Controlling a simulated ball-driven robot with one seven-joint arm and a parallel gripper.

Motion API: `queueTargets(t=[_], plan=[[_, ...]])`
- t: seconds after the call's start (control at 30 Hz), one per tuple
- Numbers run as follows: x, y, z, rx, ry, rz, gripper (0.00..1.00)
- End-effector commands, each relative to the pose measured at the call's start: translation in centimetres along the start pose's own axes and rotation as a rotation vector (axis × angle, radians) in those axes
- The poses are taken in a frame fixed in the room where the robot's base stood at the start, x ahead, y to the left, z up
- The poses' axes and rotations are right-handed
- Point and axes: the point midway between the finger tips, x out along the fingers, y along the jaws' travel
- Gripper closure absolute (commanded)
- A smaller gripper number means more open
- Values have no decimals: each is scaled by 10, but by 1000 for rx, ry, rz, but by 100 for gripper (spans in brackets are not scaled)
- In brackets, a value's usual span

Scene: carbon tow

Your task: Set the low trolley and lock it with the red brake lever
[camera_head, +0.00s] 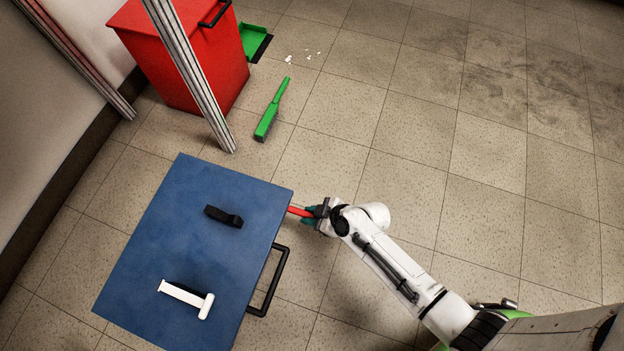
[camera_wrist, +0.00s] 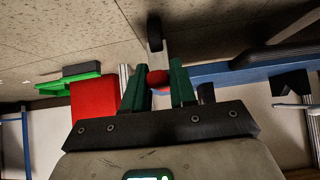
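The low trolley (camera_head: 185,225) has a blue flat deck and stands on the floor left of my arm. Its blue edge also shows in the wrist view (camera_wrist: 235,72), with a caster wheel (camera_wrist: 155,38) beyond my fingers. The red brake lever (camera_head: 298,211) sticks out from the trolley's right side, near its far right corner. My gripper (camera_head: 314,212) is at the lever's outer end. In the wrist view the green fingers lie on both sides of the red lever (camera_wrist: 158,79) and appear to touch it. The lever's base is hidden under the deck.
A black handle (camera_head: 270,282) juts from the trolley's right side. A black block (camera_head: 223,216) and a white T-shaped piece (camera_head: 187,297) lie on the deck. Floor at right is clear.

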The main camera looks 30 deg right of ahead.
Motion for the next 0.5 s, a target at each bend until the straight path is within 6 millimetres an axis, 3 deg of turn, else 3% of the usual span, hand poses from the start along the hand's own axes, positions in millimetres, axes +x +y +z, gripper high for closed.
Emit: queueTargets(t=[0.2, 0.5], plan=[[0, 0, 0, 0, -1, 0, 53], [-4, 0, 0, 1, -1, 0, 53]])
